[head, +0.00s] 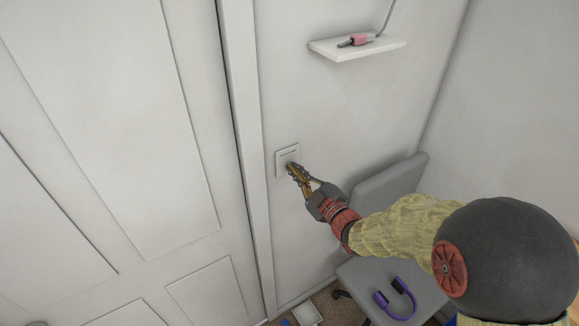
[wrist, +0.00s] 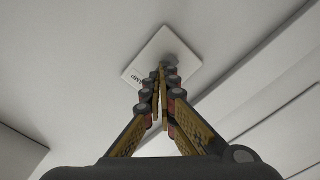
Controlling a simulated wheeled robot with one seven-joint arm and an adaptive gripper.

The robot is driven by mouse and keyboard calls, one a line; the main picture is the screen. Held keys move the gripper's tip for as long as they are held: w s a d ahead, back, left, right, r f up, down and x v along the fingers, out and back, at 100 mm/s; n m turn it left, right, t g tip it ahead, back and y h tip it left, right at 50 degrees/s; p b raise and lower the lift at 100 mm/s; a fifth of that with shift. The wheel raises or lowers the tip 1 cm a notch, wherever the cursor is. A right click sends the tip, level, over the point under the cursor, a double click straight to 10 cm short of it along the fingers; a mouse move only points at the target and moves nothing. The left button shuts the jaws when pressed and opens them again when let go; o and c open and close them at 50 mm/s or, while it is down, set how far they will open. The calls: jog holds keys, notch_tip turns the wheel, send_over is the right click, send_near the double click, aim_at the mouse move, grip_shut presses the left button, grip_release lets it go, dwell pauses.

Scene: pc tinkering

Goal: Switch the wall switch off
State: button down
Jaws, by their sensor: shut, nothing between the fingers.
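The wall switch (head: 284,156) is a small white square plate on the light wall, just right of the door frame in the head view. In the wrist view the plate (wrist: 150,52) lies straight ahead, with small dark lettering near its left corner. My gripper (head: 291,168) is shut and empty, its fingertips at the lower part of the plate. In the wrist view my gripper's fingertips (wrist: 165,66) overlap the plate and hide part of it. I cannot tell whether they touch it or which way the switch is set.
A panelled white door (head: 130,130) fills the left. A white shelf (head: 358,48) with a pink-handled tool (head: 357,40) on it is above right. A grey chair (head: 390,187) stands below my arm, with a purple headband-shaped object (head: 397,298) on its seat.

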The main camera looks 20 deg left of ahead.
jog(key=shift+w+a+b, duration=0.3)
jog(key=shift+w+a, duration=0.05)
jog(key=shift+a, duration=0.05)
jog(key=v, duration=0.6)
jog(key=shift+b, duration=0.45)
